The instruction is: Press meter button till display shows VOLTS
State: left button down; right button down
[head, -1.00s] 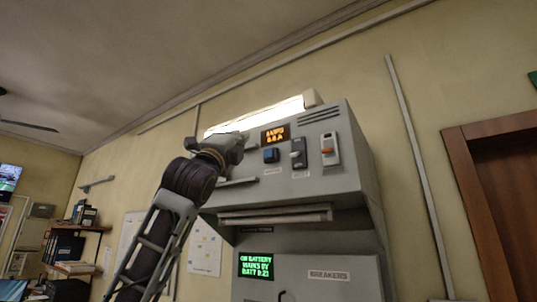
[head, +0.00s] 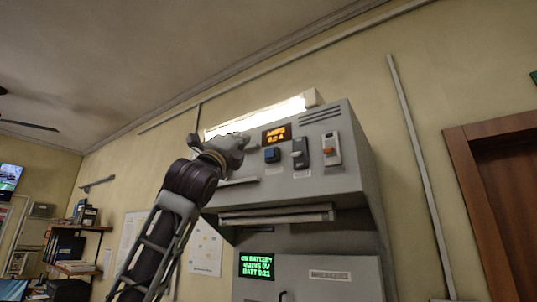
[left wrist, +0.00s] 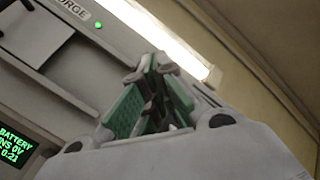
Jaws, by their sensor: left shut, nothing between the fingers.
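The amber meter display (head: 276,134) is at the top of the grey console and appears to read AMPS with a value near zero; the digits are blurred. A dark blue button (head: 272,155) sits just below it. My left gripper (head: 243,141) is in front of the console's upper left, left of the display and the button, apart from the button in the picture. Its fingers also show in the left wrist view (left wrist: 153,98), with green pads, shut and empty. The arm covers the panel's left part. My right gripper is in neither view.
Right of the button are a grey-handled switch (head: 300,153) and an orange-topped switch (head: 330,149). A ledge (head: 275,215) juts out below. A green screen (head: 257,266) reads ON BATTERY. A lit lamp (head: 255,116) is above the console; a wooden door (head: 500,200) is right.

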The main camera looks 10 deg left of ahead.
aim_at(269, 154)
pick_arm(q)
jog(key=w+d+p, duration=0.1)
jog(key=w+d, duration=0.2)
jog(key=w, duration=0.5)
jog(key=shift+p, duration=0.35)
dwell(0.4)
dwell(0.8)
jog(key=shift+w+d, duration=0.1)
jog(key=shift+w, duration=0.2)
dwell(0.7)
